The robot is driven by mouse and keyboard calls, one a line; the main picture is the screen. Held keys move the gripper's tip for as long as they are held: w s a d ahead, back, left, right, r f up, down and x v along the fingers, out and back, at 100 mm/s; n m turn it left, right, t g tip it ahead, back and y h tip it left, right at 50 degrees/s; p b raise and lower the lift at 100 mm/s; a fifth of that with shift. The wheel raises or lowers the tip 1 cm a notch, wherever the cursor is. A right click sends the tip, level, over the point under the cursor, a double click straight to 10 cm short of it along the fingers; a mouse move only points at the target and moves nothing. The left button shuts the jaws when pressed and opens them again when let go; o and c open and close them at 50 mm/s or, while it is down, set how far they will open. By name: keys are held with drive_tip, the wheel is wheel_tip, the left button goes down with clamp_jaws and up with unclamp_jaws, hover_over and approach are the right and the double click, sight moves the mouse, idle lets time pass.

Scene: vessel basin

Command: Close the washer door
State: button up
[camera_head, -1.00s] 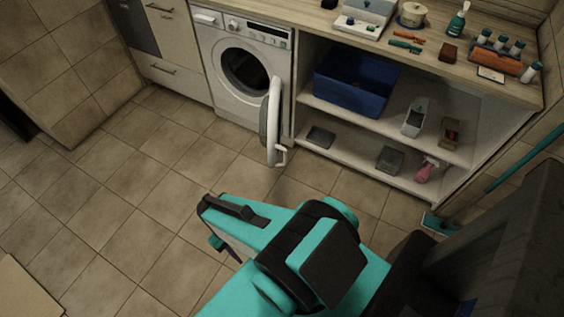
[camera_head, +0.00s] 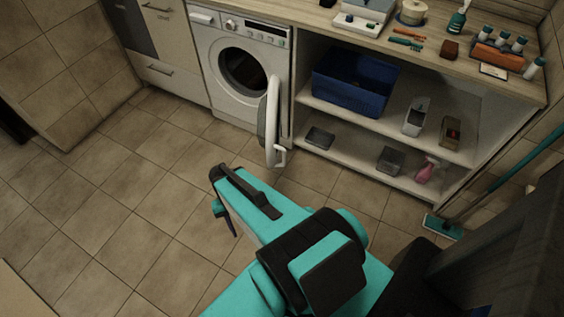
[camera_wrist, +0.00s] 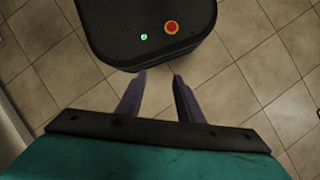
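The white washer (camera_head: 241,70) stands under the counter, with its dark drum opening showing. Its round door (camera_head: 272,125) is swung wide open on the right side of the opening, edge-on to the head camera, with a white handle piece (camera_head: 278,157) low on it. My gripper (camera_head: 230,224) is in front of the washer, nearer the camera and to the lower left of the door, clear of it. In the wrist view my gripper (camera_wrist: 160,76) has its two fingers apart with nothing between them. The washer door is not visible in the wrist view.
Right of the washer, an open shelf (camera_head: 385,122) holds a blue bin (camera_head: 352,85) and small items. The counter (camera_head: 425,62) above carries bottles and tools. A teal mop (camera_head: 442,227) leans at the right. Tiled floor (camera_head: 150,200) is free in front of the washer.

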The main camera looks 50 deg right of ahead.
drive_tip(key=w+d+r+m+t+y+b, duration=0.2)
drive_tip(key=w+d+m+b, duration=0.2)
drive_tip(key=w+d+m, duration=0.5)
wheel_tip(320, 180, up, 10)
drive_tip(key=m+t+b, duration=0.5)
drive_tip(key=m+b, duration=0.2)
drive_tip(key=m, duration=0.2)
hover_over(285, 163)
drive_tip(key=w+a, duration=0.2)
drive_tip(key=a, duration=0.2)
drive_tip(key=s+d+r+m+b, duration=0.1)
drive_tip(key=s+d+m+b, duration=0.1)
drive_tip(key=s+d, duration=0.3)
drive_tip(key=d, duration=0.3)
drive_tip(key=shift+t, duration=0.4)
drive_tip(key=shift+h, duration=0.3)
drive_tip(key=shift+b+x, duration=0.45)
drive_tip(key=shift+x, duration=6.35)
drive_tip(key=shift+s, duration=0.1)
